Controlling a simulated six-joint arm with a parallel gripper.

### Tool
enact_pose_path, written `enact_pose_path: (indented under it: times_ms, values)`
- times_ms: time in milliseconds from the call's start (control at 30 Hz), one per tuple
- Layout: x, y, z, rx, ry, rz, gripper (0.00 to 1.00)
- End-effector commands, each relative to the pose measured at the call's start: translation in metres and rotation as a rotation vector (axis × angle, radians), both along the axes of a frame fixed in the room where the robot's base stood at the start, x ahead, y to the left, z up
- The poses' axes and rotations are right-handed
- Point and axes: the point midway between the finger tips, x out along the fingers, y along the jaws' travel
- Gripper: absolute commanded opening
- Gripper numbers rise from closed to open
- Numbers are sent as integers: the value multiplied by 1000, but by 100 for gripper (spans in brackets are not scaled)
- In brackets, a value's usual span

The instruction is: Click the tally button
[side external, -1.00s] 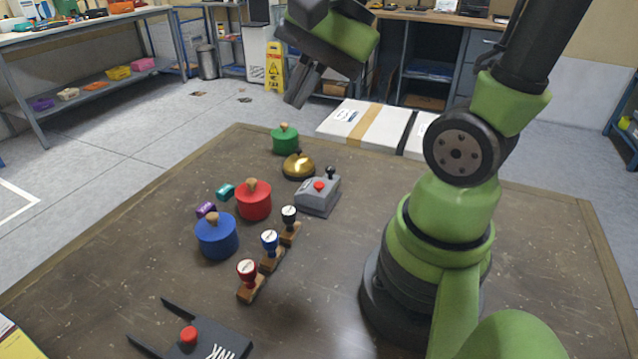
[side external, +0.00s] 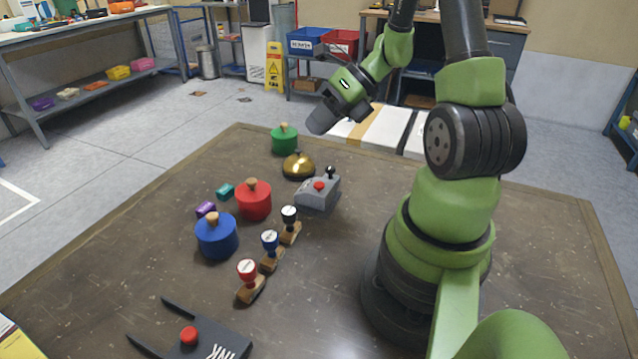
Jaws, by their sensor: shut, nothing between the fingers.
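A grey box (side external: 312,198) with a red button (side external: 319,185) on its sloped top and a small black knob (side external: 331,172) at its back stands mid-table; it looks like the tally device, though I can read no label on it. My gripper (side external: 320,122) is shut and empty. It hangs in the air, above and behind the grey box in the picture, near the table's far edge, and touches nothing. Its fingers look dark and are seen partly end-on.
A brass bell (side external: 298,167) stands left of the box. Green (side external: 285,141), red (side external: 253,203) and blue (side external: 216,240) lidded pots and three stamps (side external: 270,250) stand nearby. A black holder (side external: 205,342) with a red knob lies in front. White boxes (side external: 385,128) lie beyond.

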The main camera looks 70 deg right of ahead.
Motion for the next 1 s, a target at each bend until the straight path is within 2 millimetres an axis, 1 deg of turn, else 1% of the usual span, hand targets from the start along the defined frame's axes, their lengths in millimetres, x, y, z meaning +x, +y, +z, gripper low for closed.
enact_pose_path:
  times_ms: [167,333,733,900,1000]
  values:
    - [0,0,0,-2,-1,4,0]
    - [0,1,-10,1,-1,5,0]
    - [0,1,-65,1,3,5,0]
    - [0,1,-80,-1,0,5,0]
    - [0,1,-85,-3,0,6,0]
